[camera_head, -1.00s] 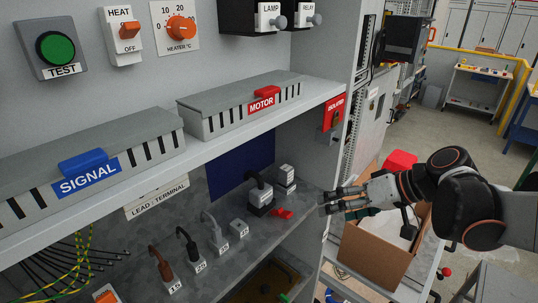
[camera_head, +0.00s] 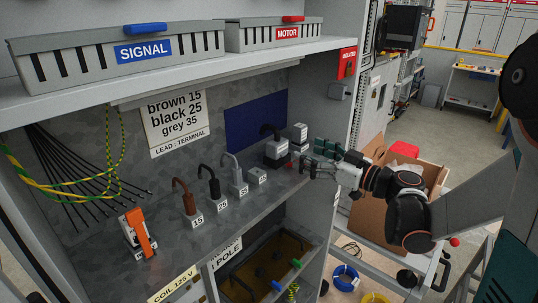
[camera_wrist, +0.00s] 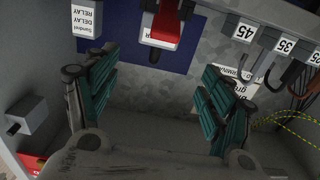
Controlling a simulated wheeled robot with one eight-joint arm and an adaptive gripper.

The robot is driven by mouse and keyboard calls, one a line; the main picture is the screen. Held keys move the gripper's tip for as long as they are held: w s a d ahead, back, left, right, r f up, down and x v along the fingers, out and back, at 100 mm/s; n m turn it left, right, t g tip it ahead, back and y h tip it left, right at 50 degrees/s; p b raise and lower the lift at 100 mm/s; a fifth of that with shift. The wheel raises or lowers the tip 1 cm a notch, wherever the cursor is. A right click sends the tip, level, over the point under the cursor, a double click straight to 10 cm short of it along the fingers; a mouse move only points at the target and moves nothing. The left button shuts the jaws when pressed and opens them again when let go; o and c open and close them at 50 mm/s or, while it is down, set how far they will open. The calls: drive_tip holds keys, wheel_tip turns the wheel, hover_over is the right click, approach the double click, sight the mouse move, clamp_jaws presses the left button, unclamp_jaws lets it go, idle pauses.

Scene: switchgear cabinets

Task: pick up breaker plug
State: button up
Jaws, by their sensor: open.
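A red piece (camera_wrist: 166,20), which I take to be the breaker plug, shows at the top middle of the wrist view. It is in front of a white-labelled block (camera_wrist: 152,39) whose lettering is mostly hidden. In the head view, the dark and white block with a black lead (camera_head: 277,152) stands at the right end of the shelf; the red piece is hard to make out there. My gripper (camera_head: 306,166) is just right of that block. In the wrist view, my gripper (camera_wrist: 160,62) has its teal-padded fingers wide apart, with nothing between them.
A relay block (camera_head: 299,135) stands behind the dark block. Terminal plugs 15, 25 and 35 (camera_head: 240,182) stand to the left. The upper ledge (camera_head: 180,67) overhangs the shelf. A cardboard box (camera_head: 372,220) is below my arm.

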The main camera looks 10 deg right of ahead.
sight(283, 143)
drive_tip(key=x, duration=0.5)
drive_tip(key=shift+w+a, duration=0.1)
drive_tip(key=shift+w, duration=0.05)
drive_tip(key=shift+f+b+x, duration=0.2)
drive_tip(key=shift+b+x, duration=0.3)
drive_tip(key=shift+x, duration=2.25)
drive_tip(key=shift+w+d, duration=0.15)
drive_tip(key=shift+d, duration=0.1)
drive_tip(key=c, duration=1.4)
